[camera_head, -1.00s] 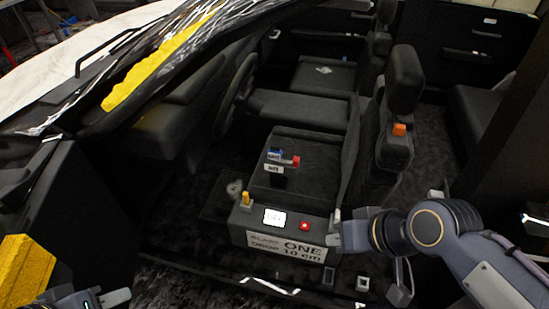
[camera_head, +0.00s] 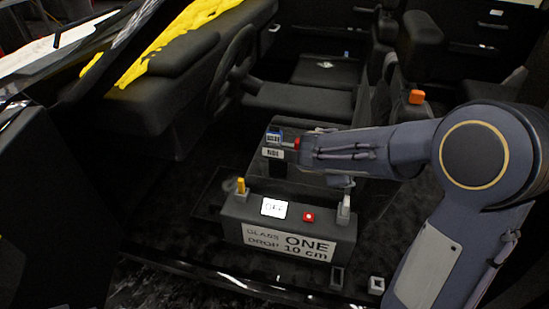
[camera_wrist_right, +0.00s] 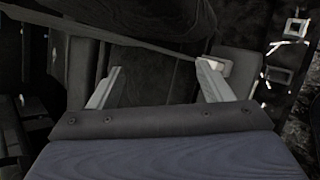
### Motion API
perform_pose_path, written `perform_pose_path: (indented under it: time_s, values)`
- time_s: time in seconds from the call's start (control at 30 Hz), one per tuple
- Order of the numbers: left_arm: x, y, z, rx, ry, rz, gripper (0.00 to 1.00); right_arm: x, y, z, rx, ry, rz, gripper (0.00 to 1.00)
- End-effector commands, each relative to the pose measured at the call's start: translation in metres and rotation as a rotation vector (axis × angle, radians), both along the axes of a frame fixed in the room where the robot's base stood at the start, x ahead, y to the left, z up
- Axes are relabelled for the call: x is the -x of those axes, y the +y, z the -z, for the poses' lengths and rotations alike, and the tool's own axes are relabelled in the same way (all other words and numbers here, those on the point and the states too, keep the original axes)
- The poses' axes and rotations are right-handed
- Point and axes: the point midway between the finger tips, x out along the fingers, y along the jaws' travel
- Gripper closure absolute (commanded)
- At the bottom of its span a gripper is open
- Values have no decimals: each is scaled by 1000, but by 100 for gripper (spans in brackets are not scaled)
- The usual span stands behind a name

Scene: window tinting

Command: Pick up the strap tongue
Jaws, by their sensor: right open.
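In the right wrist view my right gripper (camera_wrist_right: 159,72) is open, its two pale fingers spread apart with nothing clearly held between them. A dark strap (camera_wrist_right: 130,36) crosses beyond the fingers, sloping down to the right. A small pale piece (camera_wrist_right: 221,66), probably the strap tongue, shows at its right end, close to the right fingertip; I cannot tell if they touch. My left gripper is out of view.
A grey box (camera_head: 238,230) with a yellow knob, a red button and a "ONE 10 cm" label stands below my right forearm. Two small square metal fittings (camera_head: 376,285) lie by the door sill. The steering wheel (camera_head: 232,75) and seats surround the space.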

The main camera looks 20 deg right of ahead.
Motion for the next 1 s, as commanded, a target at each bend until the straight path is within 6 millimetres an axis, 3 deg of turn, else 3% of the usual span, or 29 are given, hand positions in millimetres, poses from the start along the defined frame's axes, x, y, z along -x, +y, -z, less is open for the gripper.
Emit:
perform_pose_path:
  time_s: [0.03, 0.2, 0.3, 0.47, 0.57, 1.0]
  values:
    - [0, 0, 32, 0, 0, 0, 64, -33, 10, 31, 156, 34, -122, 27]
    - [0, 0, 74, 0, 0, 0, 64, -126, 64, 56, 651, 96, -486, 27]
    - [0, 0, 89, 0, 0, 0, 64, -161, 105, 67, 875, 112, -643, 27]
    - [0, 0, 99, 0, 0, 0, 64, -187, 147, 75, 1073, 119, -778, 27]
    - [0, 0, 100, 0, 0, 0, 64, -196, 151, 75, 1107, 119, -798, 27]
    - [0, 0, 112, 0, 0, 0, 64, -244, 120, 69, 1103, 119, -796, 27]
